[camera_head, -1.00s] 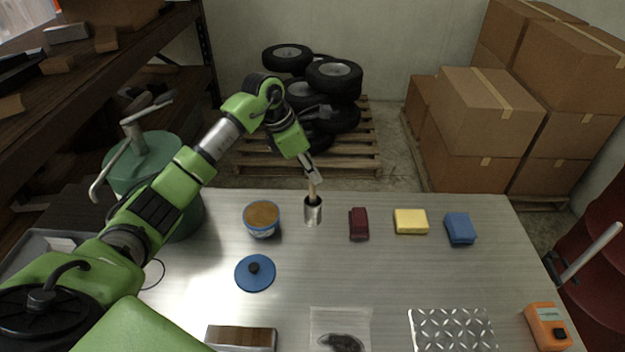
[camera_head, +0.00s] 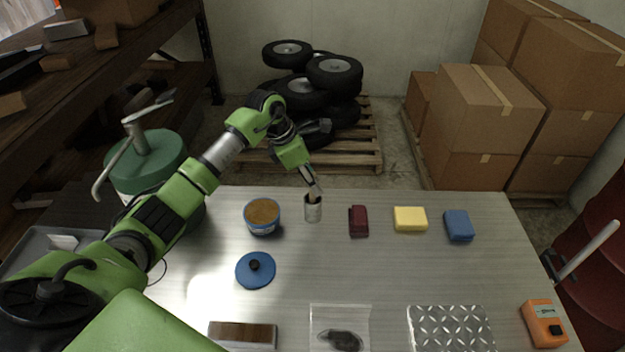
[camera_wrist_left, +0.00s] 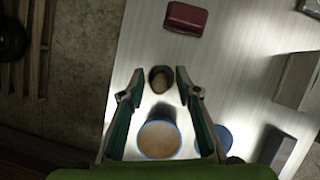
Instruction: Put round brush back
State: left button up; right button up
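The rest of the brush is hidden inside the cup. My left gripper (camera_head: 314,184) is just above the cup. In the left wrist view its fingers (camera_wrist_left: 156,92) are spread apart with nothing held between them. There the cup (camera_wrist_left: 151,80) and the brown end of the brush (camera_wrist_left: 161,83) show just beyond the gap between the fingertips. My right gripper is in neither view.
An open tub with a blue rim (camera_head: 262,229) stands left of the cup, with its blue lid (camera_head: 256,270) in front. A dark red block (camera_head: 358,221), yellow sponge (camera_head: 410,219) and blue sponge (camera_head: 459,226) lie to the right. The middle of the table is clear.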

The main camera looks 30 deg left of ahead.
pick_arm(q)
jog(key=b+v, duration=0.3)
jog(key=v, duration=0.9)
jog(key=shift+r, duration=0.2)
jog(key=shift+d+f, duration=0.1)
